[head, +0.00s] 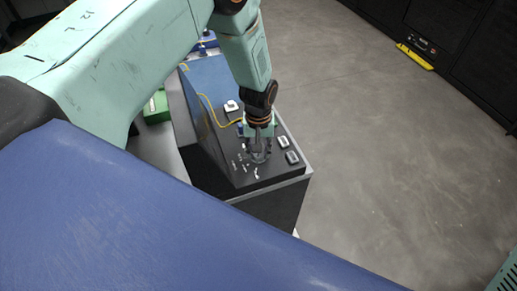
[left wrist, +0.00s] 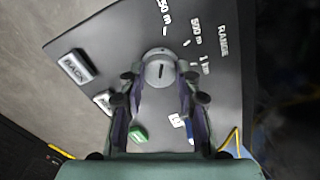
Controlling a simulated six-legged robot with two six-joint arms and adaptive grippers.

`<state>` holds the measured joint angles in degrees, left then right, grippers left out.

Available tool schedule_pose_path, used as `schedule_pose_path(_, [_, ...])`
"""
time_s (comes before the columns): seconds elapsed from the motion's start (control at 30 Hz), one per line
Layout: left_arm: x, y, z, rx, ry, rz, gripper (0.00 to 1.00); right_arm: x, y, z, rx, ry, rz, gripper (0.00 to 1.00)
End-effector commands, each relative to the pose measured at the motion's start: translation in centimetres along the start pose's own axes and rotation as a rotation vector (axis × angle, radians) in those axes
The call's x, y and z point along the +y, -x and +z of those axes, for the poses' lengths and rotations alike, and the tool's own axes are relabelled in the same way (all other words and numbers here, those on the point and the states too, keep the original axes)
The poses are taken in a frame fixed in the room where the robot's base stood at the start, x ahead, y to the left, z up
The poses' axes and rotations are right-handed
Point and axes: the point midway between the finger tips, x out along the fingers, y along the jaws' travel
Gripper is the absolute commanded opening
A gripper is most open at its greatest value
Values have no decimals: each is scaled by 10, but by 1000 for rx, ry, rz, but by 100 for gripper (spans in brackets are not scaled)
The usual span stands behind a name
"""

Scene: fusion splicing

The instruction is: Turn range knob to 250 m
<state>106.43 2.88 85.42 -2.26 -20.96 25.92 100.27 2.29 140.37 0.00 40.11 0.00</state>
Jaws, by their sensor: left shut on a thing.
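The range knob (left wrist: 159,72) is a round grey disc with a dark line across its face, running nearly up and down in the left wrist view. It sits on a dark panel (left wrist: 120,45) marked RANGE, with 250 m, 500 m and 1 km printed around it. The 250 m label (left wrist: 165,12) is above the knob, its start cut by the picture's edge. My left gripper (left wrist: 159,84) is shut on the knob, one finger on each side. In the head view my left gripper (head: 259,156) reaches down onto the panel and hides the knob. My right gripper is not in view.
A BACK button (left wrist: 75,68) and another pale button lie left of the knob; a green piece (left wrist: 137,134) is below. In the head view, a yellow cable (head: 215,112) runs along the blue surface beside the panel. Open floor (head: 390,150) lies to the right.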

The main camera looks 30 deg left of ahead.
Motion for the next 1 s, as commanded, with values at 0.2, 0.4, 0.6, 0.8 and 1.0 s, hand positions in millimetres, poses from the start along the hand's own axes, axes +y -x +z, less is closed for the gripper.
schedule_pose_path(0.2, [-1,-2,3,-8,3,-4,1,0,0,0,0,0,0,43])
schedule_pose_path(0.4, [-1,-2,3,-8,2,-4,35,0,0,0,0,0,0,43])
schedule_pose_path(0.6, [-1,-1,2,-5,2,-2,52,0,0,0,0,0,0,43])
schedule_pose_path(0.8, [0,-1,1,-2,1,-1,56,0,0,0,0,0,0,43])
schedule_pose_path(1.0, [0,4,0,-1,1,0,56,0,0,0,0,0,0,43])
